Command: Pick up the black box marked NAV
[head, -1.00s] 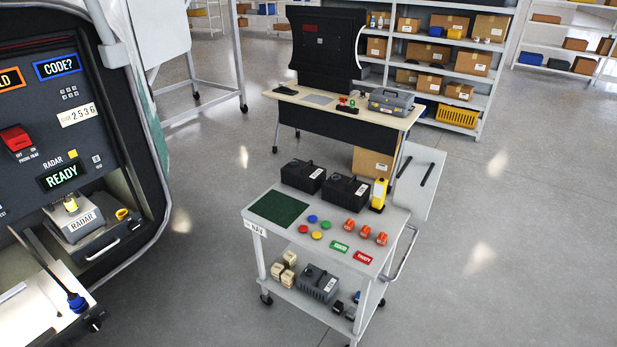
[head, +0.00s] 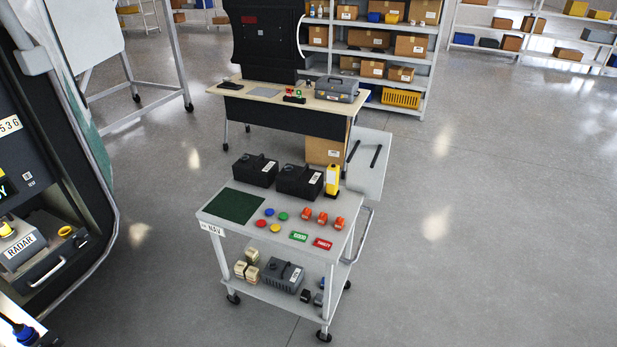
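Two black boxes with handles stand side by side at the back of the cart's top: the left black box (head: 250,172) and the right black box (head: 297,184). Each has a small pale label, too small to read. The cart (head: 345,205) carries a NAV tag (head: 214,229) at its front left corner. A dark grey box (head: 280,275) with a label sits on the cart's lower shelf; its label is unreadable too. Neither of my grippers shows in the head view.
The cart top also holds a green mat (head: 235,206), coloured discs, orange pieces and a yellow lamp (head: 332,180). A helicopter panel with a RADAR box (head: 22,250) is at left. A desk (head: 290,103) stands behind. Floor to the right is clear.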

